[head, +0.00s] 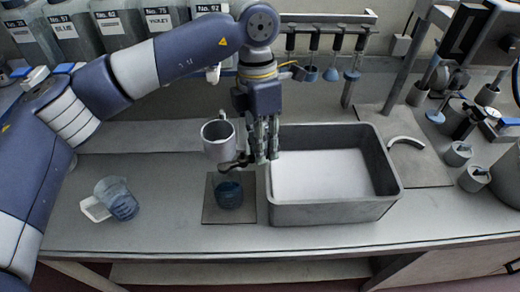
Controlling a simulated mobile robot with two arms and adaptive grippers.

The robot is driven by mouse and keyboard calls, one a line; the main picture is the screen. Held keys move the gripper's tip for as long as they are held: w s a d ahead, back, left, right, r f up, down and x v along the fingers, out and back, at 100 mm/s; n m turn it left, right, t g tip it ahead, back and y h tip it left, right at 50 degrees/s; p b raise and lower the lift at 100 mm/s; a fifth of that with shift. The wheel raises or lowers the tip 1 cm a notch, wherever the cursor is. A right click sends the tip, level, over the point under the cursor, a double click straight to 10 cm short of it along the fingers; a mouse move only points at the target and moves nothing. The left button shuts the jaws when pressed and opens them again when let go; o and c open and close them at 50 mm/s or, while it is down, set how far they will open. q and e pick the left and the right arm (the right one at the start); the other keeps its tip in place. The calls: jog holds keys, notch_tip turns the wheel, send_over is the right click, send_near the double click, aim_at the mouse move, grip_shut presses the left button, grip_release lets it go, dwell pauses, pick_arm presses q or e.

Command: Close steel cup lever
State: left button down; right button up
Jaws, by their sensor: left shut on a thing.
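The steel cup (217,137) is a grey, open-topped vessel held above a dark blue beaker (229,195). A dark lever (232,164) sits at its lower edge and reaches right toward my left gripper. My left gripper (262,157) points down just right of the steel cup, between it and the grey basin. Its fingers are shut at the lever's end; the exact contact is small and partly hidden by the fingers. The blue beaker stands upright below the cup on a dark square mat (211,213). My right gripper is out of view.
A large grey basin (333,214) with a pale inside stands close right of the gripper. A clear jug (117,198) with blue contents stands at left. A curved grey piece (406,141) lies right of the basin. Tools on a rack (332,28) hang behind.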

pick_arm(q)
jog(key=shift+s+d+r+m+y+b, duration=0.15)
jog(key=shift+s+m+b, duration=0.2)
jog(key=shift+m, duration=0.3)
jog(key=shift+s+f+m+y+b, duration=0.1)
jog(key=shift+m+b, duration=0.4)
jog(key=shift+m, duration=0.2)
jog(key=shift+s+d+r+m+y+b, duration=0.15)
jog(key=shift+s+m+b, duration=0.2)
jog(key=shift+m, duration=0.3)
jog(key=shift+w+a, duration=0.1)
jog(key=c, duration=1.8)
grip_release()
jog(key=shift+f, duration=0.1)
jog(key=r, duration=0.4)
jog(key=w+r, duration=0.1)
jog(key=r, duration=0.3)
jog(key=w+r, duration=0.1)
jog(key=r, duration=0.2)
jog(key=shift+w+r, duration=0.1)
jog(key=shift+r, duration=0.3)
